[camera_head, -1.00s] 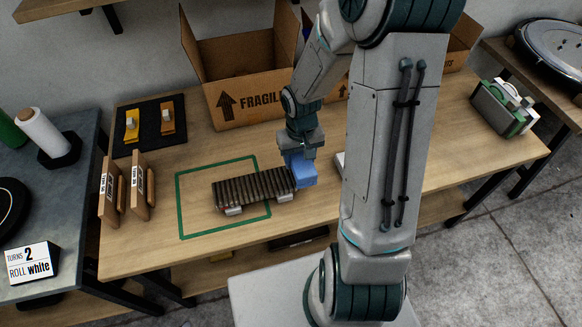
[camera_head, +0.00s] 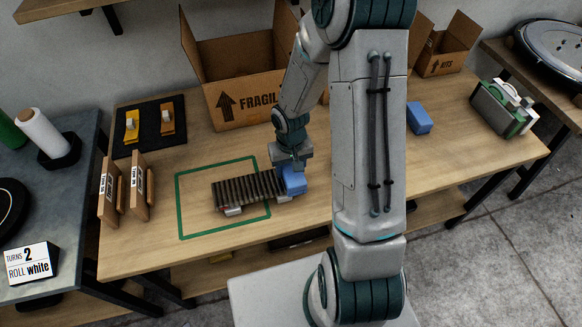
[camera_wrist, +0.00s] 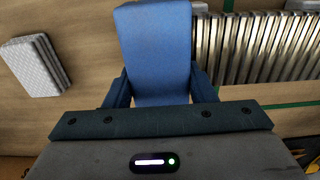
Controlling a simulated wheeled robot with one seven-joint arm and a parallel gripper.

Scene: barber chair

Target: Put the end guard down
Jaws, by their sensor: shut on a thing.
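A blue end guard (camera_head: 293,180) is in my gripper (camera_head: 289,163), at the right end of a row of dark metal slats (camera_head: 246,189). In the wrist view the guard (camera_wrist: 155,45) sits between my two fingers (camera_wrist: 161,88), which are shut on its sides. The slat row (camera_wrist: 265,45) lies close beside it; I cannot tell whether they touch or whether the guard rests on the table. A second blue block (camera_head: 419,118) lies on the table to the right, behind my arm.
A green outline (camera_head: 180,208) surrounds part of the slat row. A large open carton (camera_head: 238,95) stands behind. Two upright wooden boards (camera_head: 108,189) stand at the left. A grey ribbed block (camera_wrist: 35,65) shows in the wrist view. My arm hides part of the table.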

